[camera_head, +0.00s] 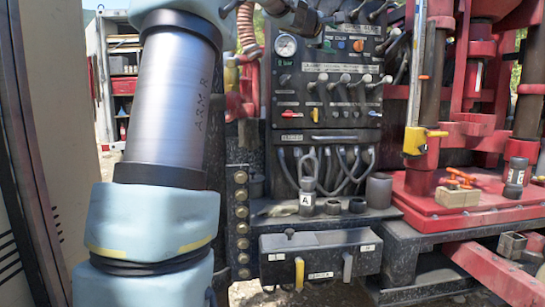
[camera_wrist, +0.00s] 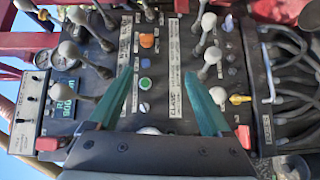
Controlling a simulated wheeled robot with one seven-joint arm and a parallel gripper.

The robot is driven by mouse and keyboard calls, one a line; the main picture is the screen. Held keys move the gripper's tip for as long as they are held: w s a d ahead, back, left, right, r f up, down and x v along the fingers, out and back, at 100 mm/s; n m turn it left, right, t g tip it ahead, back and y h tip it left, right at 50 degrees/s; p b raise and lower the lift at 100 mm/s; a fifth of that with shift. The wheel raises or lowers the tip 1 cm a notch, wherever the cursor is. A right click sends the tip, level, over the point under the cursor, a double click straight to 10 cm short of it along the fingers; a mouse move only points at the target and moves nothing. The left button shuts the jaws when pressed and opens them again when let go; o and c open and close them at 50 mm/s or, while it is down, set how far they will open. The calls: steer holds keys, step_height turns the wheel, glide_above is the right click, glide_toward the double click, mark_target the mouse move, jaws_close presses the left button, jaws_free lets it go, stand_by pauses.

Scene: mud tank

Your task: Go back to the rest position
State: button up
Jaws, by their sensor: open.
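My gripper (camera_wrist: 157,73) shows in the wrist view with two green fingers apart and nothing between them. It faces a dark control panel (camera_wrist: 160,100) with several levers, an orange knob, a green button and a blue button. Whether the fingertips touch the panel I cannot tell. In the head view my arm fills the left side, and the same kind of panel (camera_head: 325,100) stands right of it. My fingers are not clear in that view.
Below the panel are looped hoses (camera_head: 335,165) and a dark ledge with a fitting marked A (camera_head: 306,200). A box with a yellow handle (camera_head: 299,272) hangs below. Right is a red platform (camera_head: 480,205) with a tan block (camera_head: 457,197) and a yellow-handled upright pole (camera_head: 415,140).

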steer(key=s+a+f+m+g+y+p, duration=0.2)
steer(key=s+a+f, duration=0.1)
steer(key=f, duration=0.5)
steer(key=s+a+f+m+g+y+p, duration=0.2)
steer(key=s+a+f, duration=0.15)
steer(key=f, duration=0.55)
steer(key=s+a+f+m+g+y+p, duration=0.1)
steer(key=s+a+f+m+g, duration=0.15)
steer(key=f, duration=0.55)
steer(key=s+a+f+m+g+y+p, duration=0.1)
steer(key=s+a+f+g, duration=0.1)
steer(key=s+a+f, duration=0.3)
steer(key=s+a+f+m+g+y+p, duration=0.1)
steer(key=s+a+f, duration=0.4)
steer(key=s, duration=0.7)
steer(key=s+a+f+m+g+y+p, duration=0.2)
steer(key=s+a+f+m+y+p, duration=0.1)
steer(key=s+a+f, duration=0.2)
steer(key=s+f, duration=0.2)
steer(key=s, duration=0.2)
steer(key=shift+a+g, duration=0.35)
steer(key=shift+a, duration=0.05)
